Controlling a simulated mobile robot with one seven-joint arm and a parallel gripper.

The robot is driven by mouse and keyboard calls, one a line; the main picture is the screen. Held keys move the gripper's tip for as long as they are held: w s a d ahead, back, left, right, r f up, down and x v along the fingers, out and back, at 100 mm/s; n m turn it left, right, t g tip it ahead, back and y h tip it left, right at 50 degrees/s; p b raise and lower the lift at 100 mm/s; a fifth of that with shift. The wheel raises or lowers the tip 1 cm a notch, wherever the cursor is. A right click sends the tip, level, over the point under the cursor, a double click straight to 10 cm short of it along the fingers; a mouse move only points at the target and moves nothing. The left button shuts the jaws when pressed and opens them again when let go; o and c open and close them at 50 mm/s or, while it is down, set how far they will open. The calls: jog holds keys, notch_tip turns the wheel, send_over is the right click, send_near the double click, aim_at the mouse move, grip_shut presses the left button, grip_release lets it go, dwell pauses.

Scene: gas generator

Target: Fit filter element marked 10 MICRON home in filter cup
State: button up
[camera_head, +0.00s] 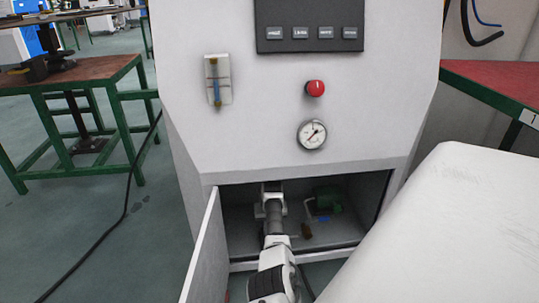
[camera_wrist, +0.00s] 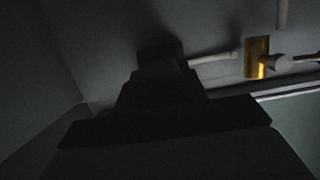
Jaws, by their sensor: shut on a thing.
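My gripper (camera_head: 270,192) reaches through the open front of the low compartment in the white cabinet, near its left side. In the wrist view my gripper (camera_wrist: 160,72) is a dark silhouette. It is shut on a dark thing (camera_wrist: 160,48) at its tip, too dark to tell whether it is the filter element. No 10 MICRON mark can be read. I cannot make out the filter cup for certain. To the right of the tip in the wrist view is an amber part (camera_wrist: 257,57) between pale pipes.
A green motor-like unit (camera_head: 328,200) stands in the compartment (camera_head: 365,222) at right. The open door (camera_head: 203,250) stands left of my arm. A large white surface (camera_head: 450,235) fills the lower right.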

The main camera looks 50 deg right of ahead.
jog(key=shift+f, duration=0.6)
jog(key=shift+f, duration=0.15)
jog(key=o, duration=1.1)
